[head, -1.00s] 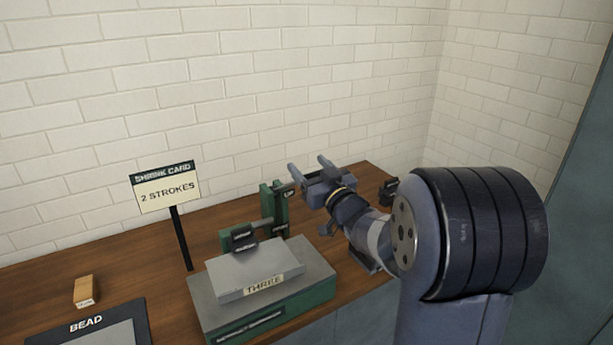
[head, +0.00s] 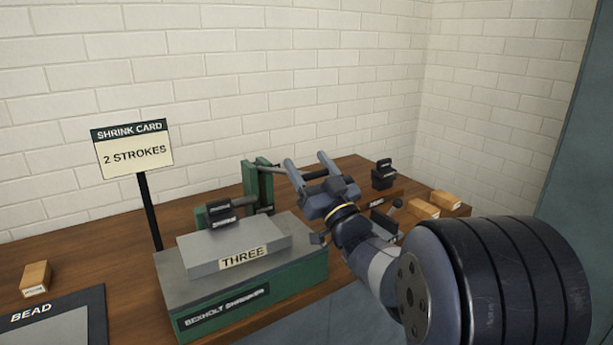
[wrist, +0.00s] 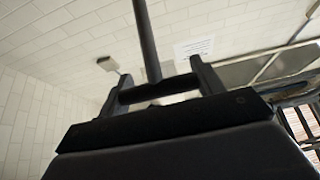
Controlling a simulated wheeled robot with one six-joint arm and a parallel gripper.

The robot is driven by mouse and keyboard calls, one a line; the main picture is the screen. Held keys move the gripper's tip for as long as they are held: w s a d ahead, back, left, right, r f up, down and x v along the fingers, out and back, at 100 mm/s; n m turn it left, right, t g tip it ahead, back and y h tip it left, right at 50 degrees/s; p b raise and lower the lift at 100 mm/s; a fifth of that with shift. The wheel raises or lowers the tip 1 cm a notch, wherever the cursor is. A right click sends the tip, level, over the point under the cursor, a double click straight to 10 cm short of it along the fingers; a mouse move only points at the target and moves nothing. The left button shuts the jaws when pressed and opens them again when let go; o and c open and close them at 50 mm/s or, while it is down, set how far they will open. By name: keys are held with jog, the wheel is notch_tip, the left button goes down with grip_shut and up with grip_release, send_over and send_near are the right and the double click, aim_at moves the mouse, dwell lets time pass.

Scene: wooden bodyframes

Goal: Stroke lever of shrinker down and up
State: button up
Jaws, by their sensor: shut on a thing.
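The shrinker (head: 285,279) is a green machine with a grey top, labelled BEXHOLT SHRINKER, on the wooden bench. A grey plate labelled THREE (head: 195,266) lies on it, under a dark jaw block (head: 222,211). A green post (head: 251,183) rises at its back right. The shrinker's lever (head: 284,172) is a dark rod running from the post to my gripper (head: 306,159). My gripper is shut on the lever, its two fingers standing either side of it. In the wrist view the dark rod (wrist: 147,42) rises between the fingers; its far end is out of frame.
A shrink card reading 2 STROKES (head: 135,157) stands on a black post behind the shrinker. A BEAD panel (head: 92,298) and a small wooden block (head: 36,279) are at left. Wooden blocks (head: 446,200) and a dark stand (head: 383,178) are at back right, near the brick wall.

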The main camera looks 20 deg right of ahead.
jog(key=shift+s+d+f+b, duration=0.1)
jog(key=shift+s+f+b, duration=0.05)
jog(key=shift+f+b, duration=0.4)
jog(key=shift+s+f+b, duration=0.15)
jog(key=shift+f+b, duration=0.3)
jog(key=shift+f, duration=0.15)
jog(key=f+b, duration=0.2)
jog(key=b, duration=0.1)
jog(key=shift+s+d+f, duration=0.1)
jog(key=shift+s+f, duration=0.2)
jog(key=shift+f, duration=0.05)
jog(key=shift+f+b, duration=0.2)
jog(key=shift+b, duration=0.1)
jog(key=o, duration=1.4)
jog(key=shift+s+r, duration=0.1)
jog(key=shift+r, duration=0.1)
jog(key=v, duration=1.1)
jog(key=shift+f, duration=0.1)
